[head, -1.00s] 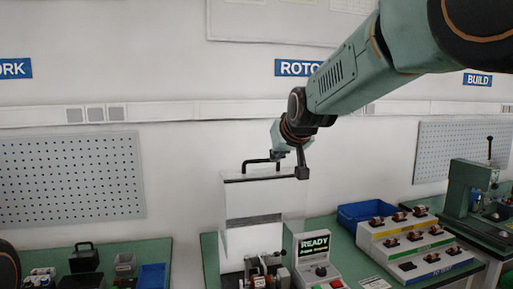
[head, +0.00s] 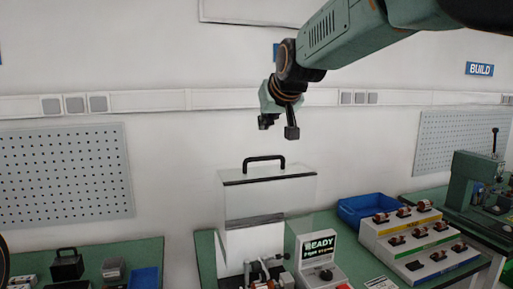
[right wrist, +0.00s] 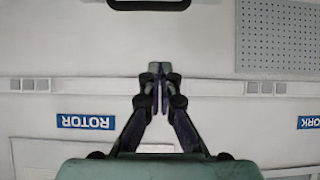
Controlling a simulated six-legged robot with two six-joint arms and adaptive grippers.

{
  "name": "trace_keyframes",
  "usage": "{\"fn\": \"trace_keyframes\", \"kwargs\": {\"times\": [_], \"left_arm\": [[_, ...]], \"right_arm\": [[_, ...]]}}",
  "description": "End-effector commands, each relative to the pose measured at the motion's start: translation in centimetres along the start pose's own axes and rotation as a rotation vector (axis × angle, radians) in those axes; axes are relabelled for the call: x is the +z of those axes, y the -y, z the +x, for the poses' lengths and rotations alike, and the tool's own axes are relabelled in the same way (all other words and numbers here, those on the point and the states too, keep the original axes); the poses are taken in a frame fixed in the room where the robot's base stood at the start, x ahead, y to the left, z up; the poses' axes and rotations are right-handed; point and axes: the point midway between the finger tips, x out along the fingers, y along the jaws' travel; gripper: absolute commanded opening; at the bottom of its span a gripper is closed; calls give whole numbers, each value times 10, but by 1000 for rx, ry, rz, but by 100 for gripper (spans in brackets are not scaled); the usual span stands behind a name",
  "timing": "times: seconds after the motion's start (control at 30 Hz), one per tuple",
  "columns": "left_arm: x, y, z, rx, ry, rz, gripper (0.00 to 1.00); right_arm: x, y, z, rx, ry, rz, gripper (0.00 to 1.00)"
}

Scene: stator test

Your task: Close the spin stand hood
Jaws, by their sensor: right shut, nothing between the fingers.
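The spin stand hood (head: 268,198) is a pale, partly clear box standing raised over the spin stand (head: 262,272), whose mechanism shows uncovered below it. A black bar handle (head: 264,159) is on the hood's top edge. My right gripper (head: 279,128) is above the handle, apart from it and empty. In the right wrist view its fingers (right wrist: 160,75) are together with nothing between them, and the black handle (right wrist: 150,4) shows at the top edge. My left gripper is not in view.
A console with a READY screen (head: 321,247) stands right of the spin stand. Farther right are a blue bin (head: 362,207), a stepped rack (head: 400,240) of small rotors and a green machine (head: 476,200). The air around my right gripper is clear.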

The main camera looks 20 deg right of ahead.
Motion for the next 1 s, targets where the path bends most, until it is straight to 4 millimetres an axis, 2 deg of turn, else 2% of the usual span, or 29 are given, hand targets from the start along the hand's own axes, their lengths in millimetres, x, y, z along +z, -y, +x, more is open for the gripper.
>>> {"fn": "trace_keyframes", "kwargs": {"times": [0.17,0.27,0.7,0.93,1.0], "left_arm": [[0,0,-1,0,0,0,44],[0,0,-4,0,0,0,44],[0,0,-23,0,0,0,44],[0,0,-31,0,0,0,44],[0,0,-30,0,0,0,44]], "right_arm": [[2,0,0,0,3,0,0],[3,-1,6,0,5,0,0],[4,0,71,0,4,0,0],[3,0,97,0,3,0,0],[6,0,94,0,1,0,0]]}}
